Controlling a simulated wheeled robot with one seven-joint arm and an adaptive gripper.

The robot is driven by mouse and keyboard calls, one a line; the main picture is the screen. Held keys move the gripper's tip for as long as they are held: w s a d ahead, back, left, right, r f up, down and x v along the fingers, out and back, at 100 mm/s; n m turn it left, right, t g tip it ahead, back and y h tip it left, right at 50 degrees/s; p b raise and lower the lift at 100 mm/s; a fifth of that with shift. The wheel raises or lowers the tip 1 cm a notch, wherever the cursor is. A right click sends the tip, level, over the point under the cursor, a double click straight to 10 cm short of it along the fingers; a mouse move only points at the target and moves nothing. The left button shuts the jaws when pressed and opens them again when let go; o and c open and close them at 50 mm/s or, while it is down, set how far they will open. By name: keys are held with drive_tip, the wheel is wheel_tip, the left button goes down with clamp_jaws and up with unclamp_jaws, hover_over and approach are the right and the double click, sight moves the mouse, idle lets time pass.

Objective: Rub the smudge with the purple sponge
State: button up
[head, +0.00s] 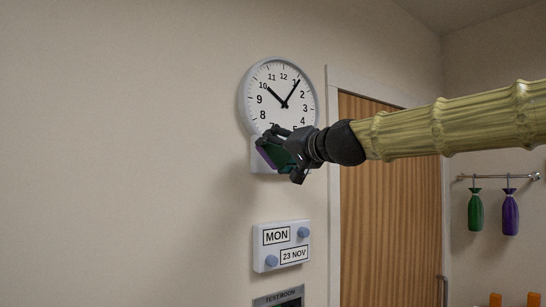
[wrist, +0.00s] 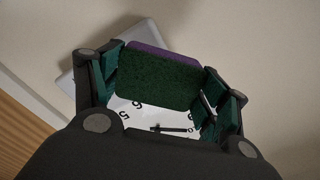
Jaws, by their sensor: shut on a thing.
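My gripper (head: 280,148) is shut on the purple sponge (wrist: 160,78), which has a dark green scouring side. In the wrist view the green side faces the camera and a purple edge shows along the top. In the head view the sponge (head: 264,156) is in front of the lower part of the white wall clock (head: 262,100) and the white piece below its dial (head: 256,166). I cannot tell whether the sponge touches either. I cannot make out a smudge; part of the clock's lower area is hidden by my gripper and sponge.
Below the clock is a white panel (head: 282,257) reading MON and 23 NOV, with blue knobs. A TEST ROOM sign (head: 277,299) is lower. A wooden door (head: 385,215) is to the right. A green bottle (head: 475,212) and a purple bottle (head: 510,215) hang from a rail.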

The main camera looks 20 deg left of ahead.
drive_tip(key=shift+v, duration=1)
drive_tip(key=shift+s+b, duration=0.1)
drive_tip(key=shift+b, duration=0.2)
drive_tip(key=shift+b+v, duration=0.55)
drive_tip(key=shift+v, duration=0.9)
drive_tip(key=shift+a, duration=0.1)
drive_tip(key=shift+p+x, duration=0.65)
drive_tip(key=shift+x, duration=3)
drive_tip(key=shift+p+x, duration=0.3)
drive_tip(key=shift+x, duration=0.7)
drive_tip(key=shift+f, duration=0.1)
